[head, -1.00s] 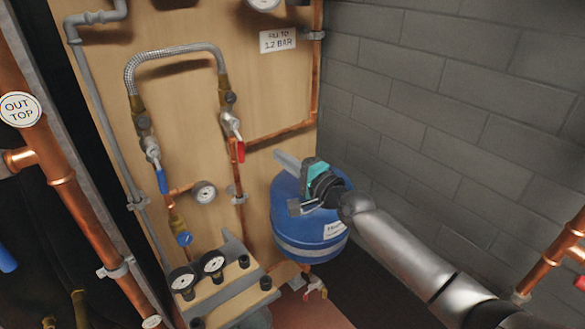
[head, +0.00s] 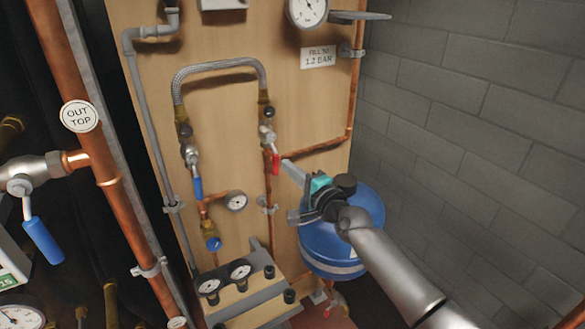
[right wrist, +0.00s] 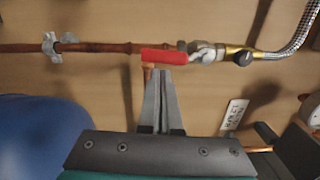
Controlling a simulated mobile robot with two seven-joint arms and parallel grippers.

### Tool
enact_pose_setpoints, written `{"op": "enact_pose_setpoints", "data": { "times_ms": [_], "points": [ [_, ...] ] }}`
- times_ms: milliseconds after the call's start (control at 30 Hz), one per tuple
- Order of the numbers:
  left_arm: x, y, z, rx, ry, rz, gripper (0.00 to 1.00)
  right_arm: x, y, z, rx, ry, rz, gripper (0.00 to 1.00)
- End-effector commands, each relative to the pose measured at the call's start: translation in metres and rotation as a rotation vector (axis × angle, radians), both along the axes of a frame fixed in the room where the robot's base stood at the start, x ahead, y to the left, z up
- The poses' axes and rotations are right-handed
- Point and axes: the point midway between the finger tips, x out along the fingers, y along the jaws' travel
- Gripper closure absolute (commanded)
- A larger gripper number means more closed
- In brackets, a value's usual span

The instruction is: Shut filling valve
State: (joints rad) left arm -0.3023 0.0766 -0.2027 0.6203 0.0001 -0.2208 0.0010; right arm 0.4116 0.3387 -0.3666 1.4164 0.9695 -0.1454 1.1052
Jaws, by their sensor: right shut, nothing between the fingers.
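A braided filling hose (head: 218,66) arches between two valves on the wooden board. The right valve has a red lever (head: 275,162) pointing down along its copper pipe; the left valve has a blue lever (head: 198,189), also pointing down. My right gripper (head: 287,166) is shut and empty, its fingertips just right of the red lever. In the right wrist view the shut fingers (right wrist: 161,75) point at the red lever (right wrist: 164,56), which lies along the pipe. I cannot tell whether they touch it. My left gripper is not in view.
A blue round vessel (head: 340,240) stands beneath my right gripper. A small gauge (head: 237,201) sits between the valve pipes. A grey block wall (head: 470,120) is on the right, and a copper pipe (head: 85,160) runs down the left.

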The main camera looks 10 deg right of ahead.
Motion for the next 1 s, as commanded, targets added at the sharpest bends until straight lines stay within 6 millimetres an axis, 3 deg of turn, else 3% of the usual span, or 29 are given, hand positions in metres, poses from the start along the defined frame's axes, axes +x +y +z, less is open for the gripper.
{"op": "enact_pose_setpoints", "data": {
  "times_ms": [1000],
  "points": [
    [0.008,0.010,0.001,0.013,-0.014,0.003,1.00,-0.002,0.006,-0.003,0.157,0.053,0.003,1.00]
  ]
}}
